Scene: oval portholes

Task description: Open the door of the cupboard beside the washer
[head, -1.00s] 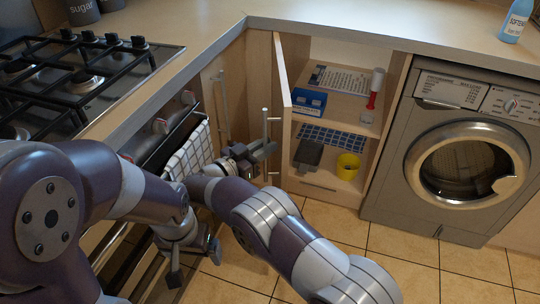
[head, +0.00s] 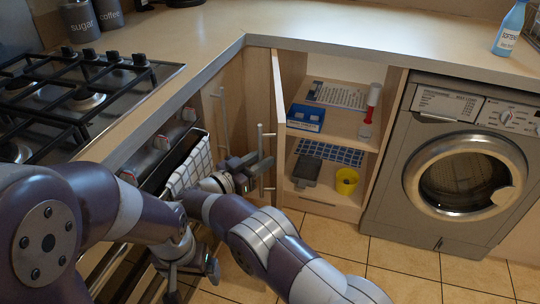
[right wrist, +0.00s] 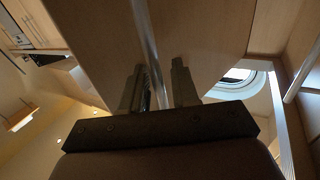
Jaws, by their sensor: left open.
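The cupboard beside the washer (head: 468,172) stands partly open. Its pale wood door (head: 278,105) juts out from the left side of the opening. The door's upright bar handle (head: 261,138) is on the door's outer face; it also shows in the right wrist view (right wrist: 148,45). My right gripper (head: 256,167) is at the handle. In the right wrist view the bar runs between the fingers (right wrist: 160,88), with a gap showing on the right side. My left gripper (head: 190,272) is open and empty, low in front of the oven, away from the door.
Inside the cupboard are a blue box (head: 305,117), a red-and-white bottle (head: 370,108), a yellow mug (head: 346,181) and a dark grey item (head: 306,171). A checked towel (head: 187,168) hangs at the oven front. Tiled floor (head: 395,255) before the washer is clear.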

